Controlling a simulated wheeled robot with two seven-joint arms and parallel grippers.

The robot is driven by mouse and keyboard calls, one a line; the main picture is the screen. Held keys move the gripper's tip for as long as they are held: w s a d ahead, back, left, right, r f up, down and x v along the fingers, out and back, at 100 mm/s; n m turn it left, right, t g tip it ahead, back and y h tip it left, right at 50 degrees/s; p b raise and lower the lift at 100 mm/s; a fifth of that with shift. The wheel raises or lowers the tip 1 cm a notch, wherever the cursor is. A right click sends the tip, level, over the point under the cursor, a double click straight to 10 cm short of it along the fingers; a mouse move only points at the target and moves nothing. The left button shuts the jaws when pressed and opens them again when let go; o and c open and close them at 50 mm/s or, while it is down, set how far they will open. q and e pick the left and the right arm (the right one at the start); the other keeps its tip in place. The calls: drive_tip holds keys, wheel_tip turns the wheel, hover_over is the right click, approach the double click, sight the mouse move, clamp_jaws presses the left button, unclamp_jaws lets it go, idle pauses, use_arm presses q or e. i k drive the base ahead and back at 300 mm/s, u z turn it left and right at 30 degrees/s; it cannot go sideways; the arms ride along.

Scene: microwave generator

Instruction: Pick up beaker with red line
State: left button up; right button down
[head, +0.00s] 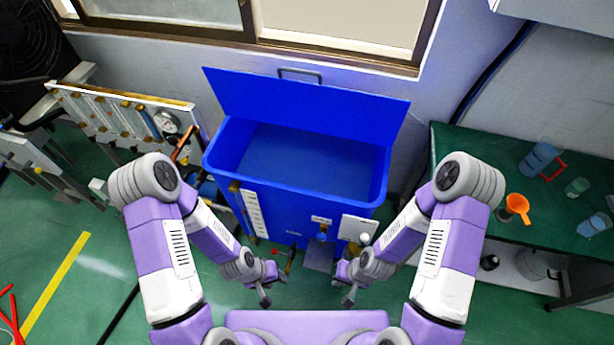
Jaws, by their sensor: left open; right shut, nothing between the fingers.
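A clear bluish beaker (538,158) lies at the back of the green table on the right in the head view. A red shape (554,170) shows at its lower right; I cannot tell if it is a line on the beaker or a separate part. A small greenish beaker (577,187) and another bluish beaker (594,225) are on the same table. My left gripper (267,298) is open and empty in front of the blue tank. My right gripper (348,298) is shut and empty, also low in front of the tank, well left of the table and apart from all beakers.
A large blue tank (225,145) with a raised lid (300,98) stands ahead. An orange funnel (518,204) is near the left side of the green table (465,160). A gauge panel (130,112) stands at left.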

sight(600, 223)
drive_tip(key=z, duration=2.65)
drive_tip(key=k, duration=0.5)
drive_tip(key=z, duration=1)
drive_tip(key=i, duration=0.7)
drive_tip(key=u, duration=0.7)
drive_tip(key=i, duration=1.15)
drive_tip(key=u, duration=1)
